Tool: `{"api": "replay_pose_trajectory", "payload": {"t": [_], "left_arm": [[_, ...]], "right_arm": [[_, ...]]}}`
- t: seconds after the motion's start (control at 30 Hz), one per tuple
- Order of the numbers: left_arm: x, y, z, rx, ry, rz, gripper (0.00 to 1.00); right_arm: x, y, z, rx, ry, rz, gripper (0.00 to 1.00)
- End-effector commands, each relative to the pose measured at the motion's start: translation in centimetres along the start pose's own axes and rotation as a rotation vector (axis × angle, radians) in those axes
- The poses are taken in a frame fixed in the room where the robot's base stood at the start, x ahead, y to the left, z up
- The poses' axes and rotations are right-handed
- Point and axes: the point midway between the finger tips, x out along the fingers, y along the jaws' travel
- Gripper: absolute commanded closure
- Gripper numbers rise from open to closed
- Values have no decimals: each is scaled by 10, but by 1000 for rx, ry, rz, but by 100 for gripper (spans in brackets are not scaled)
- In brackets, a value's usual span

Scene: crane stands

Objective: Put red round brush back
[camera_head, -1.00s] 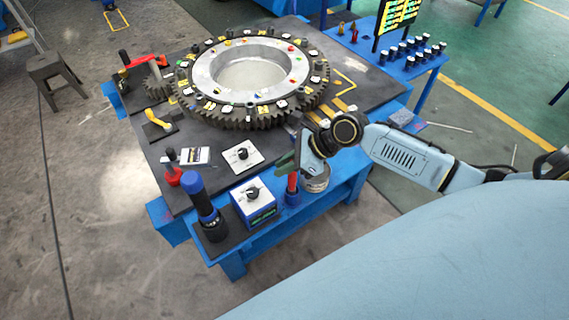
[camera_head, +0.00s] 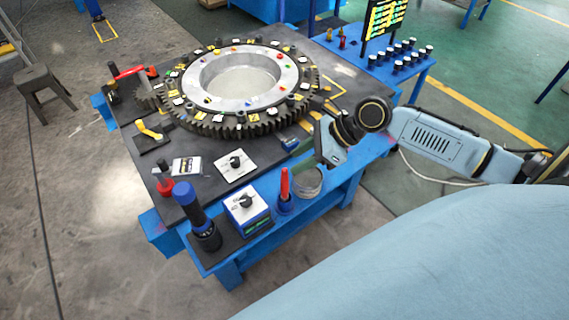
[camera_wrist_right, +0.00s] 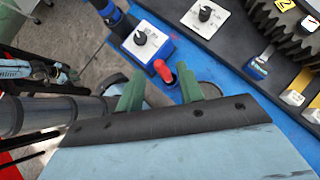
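The red round brush, of which a red upright rod (camera_head: 285,184) shows, stands in a blue holder (camera_head: 286,206) on the table's front ledge. Its red top (camera_wrist_right: 162,69) also shows in the right wrist view, between and beyond my green fingertips. My right gripper (camera_head: 308,158) is just above and right of the brush in the head view. In the wrist view the right gripper (camera_wrist_right: 158,80) has its fingers wide apart, with nothing visibly held. The brush's lower end is hidden in the holder.
A blue-white box with a knob (camera_head: 247,212) and a black-blue cylinder (camera_head: 195,212) stand left of the holder. A round metal container (camera_head: 308,182) stands close on its right. A large gear ring (camera_head: 200,118) fills the table behind.

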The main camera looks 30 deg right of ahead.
Motion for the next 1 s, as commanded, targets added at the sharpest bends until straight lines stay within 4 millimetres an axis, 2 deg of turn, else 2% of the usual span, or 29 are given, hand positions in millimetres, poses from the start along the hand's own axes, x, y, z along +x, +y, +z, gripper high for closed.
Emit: {"api": "replay_pose_trajectory", "payload": {"t": [0.1, 0.3, 1.0], "left_arm": [[-1, 0, 0, 0, 0, 0, 64], [-1, 0, 0, 0, -1, 0, 64], [-1, 0, 0, -1, 0, 0, 64]], "right_arm": [[-21, 0, -1, 0, 4, 1, 63], [-37, 1, 0, 0, 1, 2, 63], [-38, 0, 0, 0, -1, 1, 63]]}}
